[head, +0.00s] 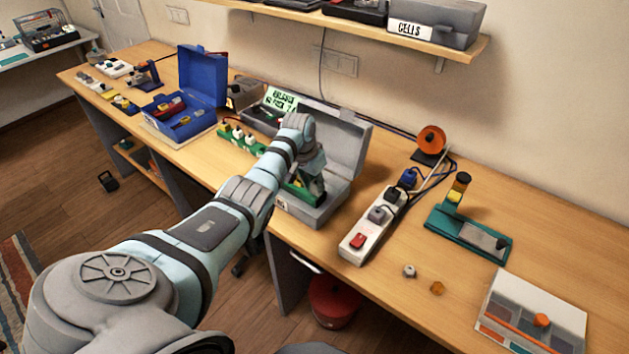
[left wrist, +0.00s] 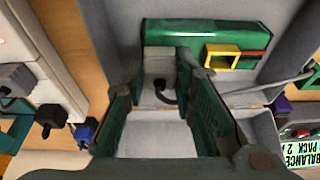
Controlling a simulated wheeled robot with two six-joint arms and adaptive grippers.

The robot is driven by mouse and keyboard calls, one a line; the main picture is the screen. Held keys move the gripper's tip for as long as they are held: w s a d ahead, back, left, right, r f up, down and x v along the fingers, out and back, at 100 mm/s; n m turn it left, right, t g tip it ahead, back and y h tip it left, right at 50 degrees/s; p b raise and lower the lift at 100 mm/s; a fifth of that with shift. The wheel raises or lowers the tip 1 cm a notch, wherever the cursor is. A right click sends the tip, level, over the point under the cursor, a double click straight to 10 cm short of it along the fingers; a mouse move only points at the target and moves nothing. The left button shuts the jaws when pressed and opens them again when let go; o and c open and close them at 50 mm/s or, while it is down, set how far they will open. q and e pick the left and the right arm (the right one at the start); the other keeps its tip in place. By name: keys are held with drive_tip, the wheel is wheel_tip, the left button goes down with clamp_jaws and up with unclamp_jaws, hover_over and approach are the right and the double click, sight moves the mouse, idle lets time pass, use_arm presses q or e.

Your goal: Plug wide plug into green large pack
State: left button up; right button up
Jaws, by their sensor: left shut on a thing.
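The green large pack (left wrist: 190,36) lies in the open grey case (head: 337,142), with a yellow-rimmed socket (left wrist: 222,57) and a red strip on its face. My left gripper (left wrist: 160,82) is over the case and shut on a grey wide plug (left wrist: 159,64) with a dark cable. The plug is up against the pack's edge, left of the yellow socket in the left wrist view. I cannot tell whether it is seated. In the head view the gripper hides the plug and much of the pack. My right gripper is not in view.
A white power strip (head: 371,222) with plugs and a red switch stands right of the case. A teal stand (head: 468,232), an orange spool (head: 431,139) and a divided tray (head: 532,312) lie farther right. A blue case (head: 203,75) stands open at the left.

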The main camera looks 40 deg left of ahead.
use_arm(q)
drive_tip(key=o, duration=1)
drive_tip(key=shift+o, duration=0.2)
drive_tip(key=shift+r, duration=0.25)
drive_tip(key=v, duration=1.1)
drive_tip(key=shift+r, duration=0.25)
drive_tip(key=shift+s+f, duration=0.1)
drive_tip(key=shift+s, duration=0.05)
